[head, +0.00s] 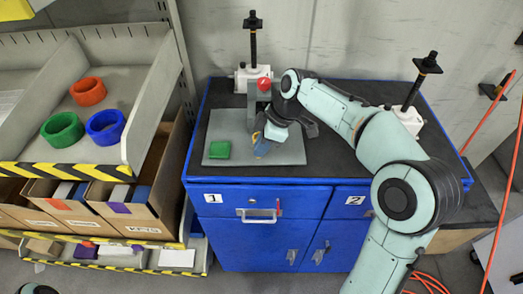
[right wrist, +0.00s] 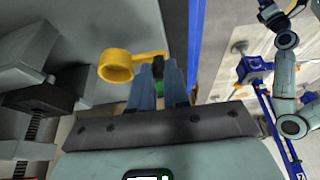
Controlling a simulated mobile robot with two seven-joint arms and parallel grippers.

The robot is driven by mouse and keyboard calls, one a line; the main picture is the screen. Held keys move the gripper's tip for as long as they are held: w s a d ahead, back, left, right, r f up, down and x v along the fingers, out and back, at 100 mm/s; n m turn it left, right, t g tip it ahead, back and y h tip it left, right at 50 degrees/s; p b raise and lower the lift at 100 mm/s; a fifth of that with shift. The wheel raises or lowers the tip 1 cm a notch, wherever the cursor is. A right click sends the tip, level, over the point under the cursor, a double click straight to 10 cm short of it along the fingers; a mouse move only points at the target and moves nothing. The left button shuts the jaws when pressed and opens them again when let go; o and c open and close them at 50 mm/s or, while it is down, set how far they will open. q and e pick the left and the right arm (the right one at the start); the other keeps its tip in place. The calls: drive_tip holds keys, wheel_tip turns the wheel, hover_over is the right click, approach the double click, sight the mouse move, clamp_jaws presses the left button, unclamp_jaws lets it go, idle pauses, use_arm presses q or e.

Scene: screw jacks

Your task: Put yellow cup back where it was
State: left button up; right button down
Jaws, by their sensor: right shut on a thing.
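The yellow cup (right wrist: 117,66) shows in the right wrist view, with its handle reaching toward the fingers of my right gripper (right wrist: 160,88). My right gripper is shut on the cup, apparently at its handle. In the head view my right gripper (head: 262,143) is low over the grey plate on the blue cabinet, and only a small bit of yellow shows there. I cannot tell whether the cup touches the plate. What seems to be my left gripper (right wrist: 270,13) is small at the top right of the wrist view; its jaws are unclear.
A green block (head: 219,150) lies on the grey plate (head: 292,152), left of my right gripper. A red-topped grey stand (head: 264,85) rises behind it. Two screw jacks (head: 253,50) (head: 410,100) stand farther back. Orange (head: 88,91), green (head: 62,130) and blue (head: 105,127) cups sit on the left shelf.

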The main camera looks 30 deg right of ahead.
drive_tip(key=shift+s+f, duration=0.2)
drive_tip(key=shift+f, duration=0.8)
use_arm(q)
drive_tip(key=shift+s+f, duration=0.15)
drive_tip(key=shift+s, duration=0.1)
use_arm(e)
drive_tip(key=shift+w, duration=0.1)
drive_tip(key=shift+f, duration=0.15)
drive_tip(key=c, duration=1.1)
unclamp_jaws()
use_arm(q)
drive_tip(key=shift+s+f, duration=0.15)
